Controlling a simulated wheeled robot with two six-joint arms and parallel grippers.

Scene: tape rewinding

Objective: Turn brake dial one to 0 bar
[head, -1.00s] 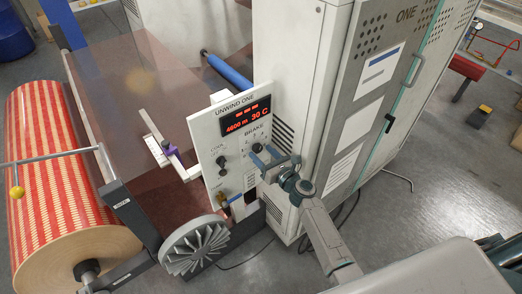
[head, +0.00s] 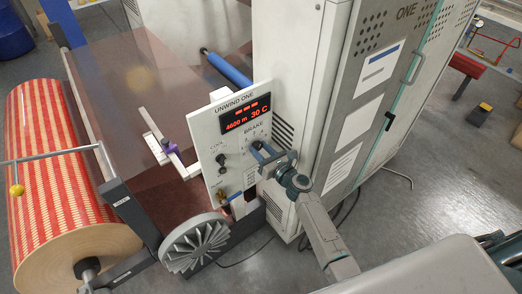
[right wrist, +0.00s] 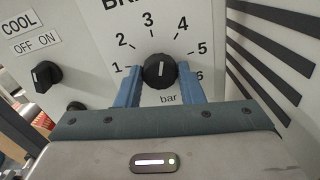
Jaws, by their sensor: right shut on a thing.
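The brake dial (right wrist: 159,71) is a round black knob on the white UNWIND ONE panel (head: 235,183). Its white pointer line points roughly up, near the 3 on the bar scale. Numbers 1 to 6 are readable; no 0 is visible in the right wrist view. My right gripper (right wrist: 160,82) is shut on the dial, with one blue finger on each side of it. In the head view the right gripper (head: 259,152) covers the dial. My left gripper is out of view.
A COOL switch (right wrist: 46,75) is left of the dial. The panel display (head: 245,119) reads 4600 m and 30 C. A grey cabinet (head: 290,85) stands close on the right. A ridged grey wheel (head: 195,243) and a red-striped roll (head: 60,180) are to the left.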

